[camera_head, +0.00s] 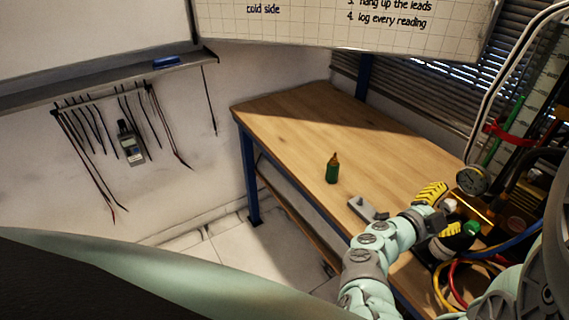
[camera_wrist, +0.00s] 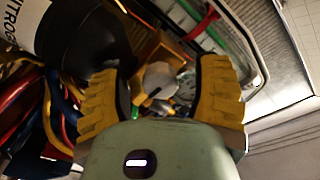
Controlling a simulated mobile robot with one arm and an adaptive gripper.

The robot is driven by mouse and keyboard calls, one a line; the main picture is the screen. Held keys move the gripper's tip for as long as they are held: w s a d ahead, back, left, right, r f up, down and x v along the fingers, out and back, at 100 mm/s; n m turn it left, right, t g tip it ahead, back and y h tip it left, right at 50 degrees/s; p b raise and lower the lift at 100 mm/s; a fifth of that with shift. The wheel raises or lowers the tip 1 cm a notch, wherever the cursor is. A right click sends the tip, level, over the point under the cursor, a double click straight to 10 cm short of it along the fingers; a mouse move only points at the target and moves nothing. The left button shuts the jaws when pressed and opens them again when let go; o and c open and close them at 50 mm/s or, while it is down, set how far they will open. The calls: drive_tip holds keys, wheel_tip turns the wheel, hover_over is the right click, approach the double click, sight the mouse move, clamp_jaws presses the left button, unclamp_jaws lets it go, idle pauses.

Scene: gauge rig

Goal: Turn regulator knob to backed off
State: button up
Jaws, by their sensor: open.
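My gripper (camera_head: 443,215) has yellow ribbed fingers and is at the right end of the bench, by the gauge rig. In the wrist view my gripper (camera_wrist: 160,76) is open, one finger on each side of a pale rounded knob (camera_wrist: 158,78), seemingly the regulator knob. It also shows as a small white shape between the fingers in the head view (camera_head: 449,205). I cannot tell whether either finger touches it. A round gauge (camera_head: 471,180) stands just beyond the fingers. It is partly visible beside the knob in the wrist view (camera_wrist: 186,80). The knob's setting cannot be read.
A green knob (camera_head: 472,228) is near the lower finger.

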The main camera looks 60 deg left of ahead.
drive_tip(key=shift+w+d, duration=0.1)
drive_tip(key=shift+w, duration=0.2)
drive_tip(key=shift+o, duration=0.2)
clamp_jaws()
